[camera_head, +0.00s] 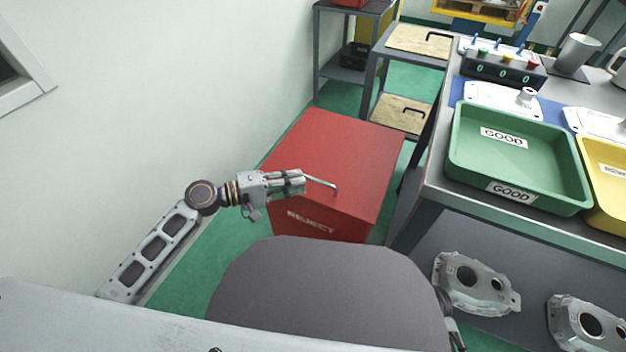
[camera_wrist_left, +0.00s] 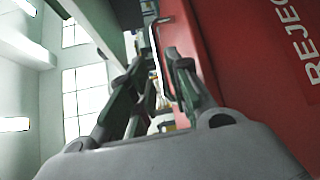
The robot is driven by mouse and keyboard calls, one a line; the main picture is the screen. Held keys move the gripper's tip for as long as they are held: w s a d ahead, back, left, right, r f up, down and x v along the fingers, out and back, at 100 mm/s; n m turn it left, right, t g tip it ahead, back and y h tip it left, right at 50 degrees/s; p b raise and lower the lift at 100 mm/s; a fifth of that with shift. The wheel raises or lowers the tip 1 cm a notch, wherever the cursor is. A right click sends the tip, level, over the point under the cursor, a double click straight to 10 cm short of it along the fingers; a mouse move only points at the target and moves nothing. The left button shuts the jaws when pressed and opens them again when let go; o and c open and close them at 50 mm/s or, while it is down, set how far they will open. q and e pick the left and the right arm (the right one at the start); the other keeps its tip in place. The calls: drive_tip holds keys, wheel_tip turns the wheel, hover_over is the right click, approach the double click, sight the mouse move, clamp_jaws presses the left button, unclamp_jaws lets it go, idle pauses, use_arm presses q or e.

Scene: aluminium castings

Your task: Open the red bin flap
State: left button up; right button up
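The red bin (camera_head: 345,150), marked REJECT on its front, stands on the green floor against the wall in the head view. Its top looks closed and flat. A thin grey bar handle (camera_head: 322,183) sits at the top's near edge. My left gripper (camera_head: 303,182) is at the left end of this handle, level with the bin's near edge. In the left wrist view its two fingers (camera_wrist_left: 156,68) stand apart, with the red bin wall (camera_wrist_left: 235,60) close on the right. I cannot tell if they touch the handle. Only a small part of my right arm shows at the lower right.
A grey workbench stands right of the bin, bearing a green GOOD tray (camera_head: 520,165) and a yellow tray (camera_head: 606,178). Metal castings (camera_head: 472,284) lie below it. A shelf (camera_head: 345,45) stands behind the bin. The wall is close on the left.

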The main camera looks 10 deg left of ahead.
sight(313, 178)
use_arm(q)
drive_tip(key=shift+b+x, duration=0.4)
drive_tip(key=shift+x, duration=2.3)
drive_tip(key=shift+c, duration=0.3)
clamp_jaws()
